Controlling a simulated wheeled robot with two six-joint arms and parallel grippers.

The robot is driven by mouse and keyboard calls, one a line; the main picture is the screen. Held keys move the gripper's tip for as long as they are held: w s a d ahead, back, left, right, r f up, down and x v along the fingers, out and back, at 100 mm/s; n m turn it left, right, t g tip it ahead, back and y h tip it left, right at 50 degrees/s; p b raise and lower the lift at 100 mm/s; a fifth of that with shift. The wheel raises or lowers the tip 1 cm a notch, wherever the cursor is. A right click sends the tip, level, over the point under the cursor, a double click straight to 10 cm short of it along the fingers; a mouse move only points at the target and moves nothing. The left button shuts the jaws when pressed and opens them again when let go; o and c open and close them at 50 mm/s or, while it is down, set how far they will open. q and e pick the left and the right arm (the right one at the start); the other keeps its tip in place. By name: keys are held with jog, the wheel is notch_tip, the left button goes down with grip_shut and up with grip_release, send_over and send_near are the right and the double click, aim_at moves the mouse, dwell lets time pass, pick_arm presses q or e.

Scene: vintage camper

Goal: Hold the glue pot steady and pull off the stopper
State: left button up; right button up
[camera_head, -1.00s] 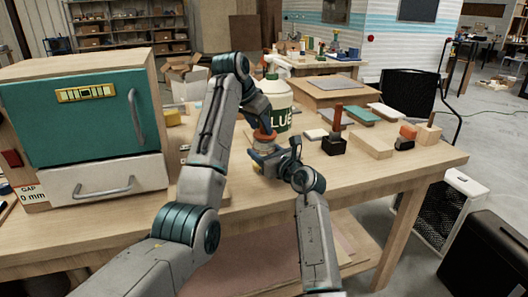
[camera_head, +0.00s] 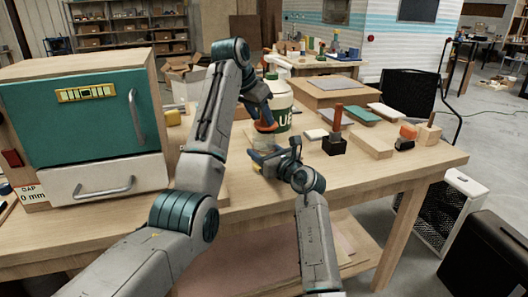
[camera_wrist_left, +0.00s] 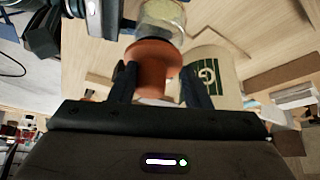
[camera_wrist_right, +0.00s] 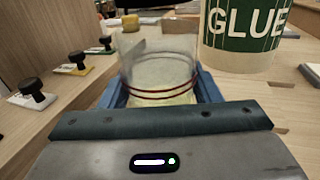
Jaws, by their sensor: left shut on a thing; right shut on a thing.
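The glue pot (camera_wrist_right: 158,85) is a small clear glass jar with pale contents and thin red bands. My right gripper (camera_head: 264,158) is shut around it, with blue fingers on both sides in the right wrist view. Its top looks open there, with no stopper in it. The orange-brown stopper (camera_wrist_left: 153,62) is between the fingers of my left gripper (camera_head: 266,125), which is shut on it. In the head view the stopper (camera_head: 266,127) is just above the pot. The pot (camera_wrist_left: 165,18) also shows behind the stopper in the left wrist view. The pot's base is hidden in the head view.
A large white glue bottle (camera_head: 283,99) with a green label stands close behind the pot. A dark block with a red handle (camera_head: 335,141), wooden blocks (camera_head: 371,145) and pads lie to the right. A teal-doored cabinet (camera_head: 80,118) stands left. Bare bench (camera_head: 430,157) shows at the right.

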aim_at(260, 124)
pick_arm(q)
jog(key=shift+r, duration=1.15)
grip_shut()
jog(key=shift+r, duration=0.8)
jog(key=shift+w, duration=0.1)
pick_arm(e)
jog(key=o, duration=1.2)
jog(key=shift+c, duration=0.2)
jog(key=shift+d, duration=0.1)
